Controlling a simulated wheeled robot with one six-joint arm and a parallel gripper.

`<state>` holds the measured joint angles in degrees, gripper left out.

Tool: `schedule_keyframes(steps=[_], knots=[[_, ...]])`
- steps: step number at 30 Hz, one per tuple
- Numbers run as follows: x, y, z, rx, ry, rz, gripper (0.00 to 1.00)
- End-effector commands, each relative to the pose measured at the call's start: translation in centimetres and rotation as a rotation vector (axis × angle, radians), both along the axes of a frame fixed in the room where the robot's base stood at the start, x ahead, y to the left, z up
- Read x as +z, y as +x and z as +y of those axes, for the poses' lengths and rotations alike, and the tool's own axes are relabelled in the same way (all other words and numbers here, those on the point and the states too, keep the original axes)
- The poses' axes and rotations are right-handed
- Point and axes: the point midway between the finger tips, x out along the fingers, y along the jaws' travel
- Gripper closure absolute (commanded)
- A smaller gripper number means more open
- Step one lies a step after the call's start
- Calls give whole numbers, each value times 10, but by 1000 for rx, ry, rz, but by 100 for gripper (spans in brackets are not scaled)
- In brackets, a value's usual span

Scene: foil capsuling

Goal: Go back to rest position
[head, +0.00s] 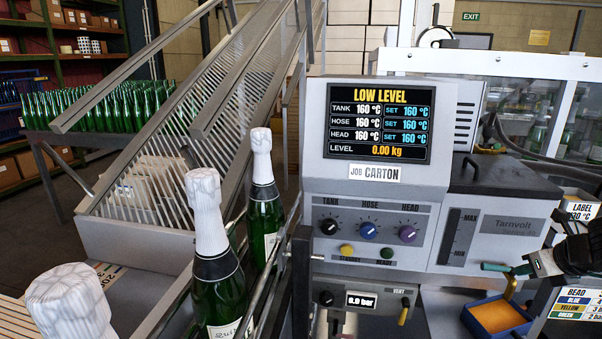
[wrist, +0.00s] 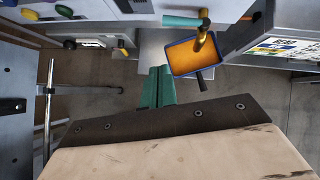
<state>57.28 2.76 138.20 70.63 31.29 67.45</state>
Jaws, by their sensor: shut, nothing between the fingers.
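My gripper (wrist: 158,88) shows in the wrist view as two dark green fingers close together, shut and empty. A dark plate with screws hides their base.
The blue tray (head: 471,324) sits under a brass spout (head: 510,287) with a teal handle (head: 495,266). A grey machine (head: 365,222) reads "LOW LEVEL". White-capped bottles (head: 210,230) stand at left by a metal rail. A sign (wrist: 276,47) is right of the tray.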

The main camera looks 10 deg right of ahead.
Motion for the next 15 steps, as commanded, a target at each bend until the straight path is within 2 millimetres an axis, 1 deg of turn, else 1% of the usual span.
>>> schedule_keyframes(steps=[2,5,8,9,11,12,14,15], knots=[[-1,0,7,92,-34,6,100],[-5,-6,27,321,-102,32,100],[4,-12,64,648,-216,49,100],[9,-14,83,795,-265,52,100],[18,-18,111,1013,-337,56,100],[24,-22,130,1159,-386,57,100],[32,-30,158,1378,-455,58,100],[37,-37,175,1519,-501,58,100]])
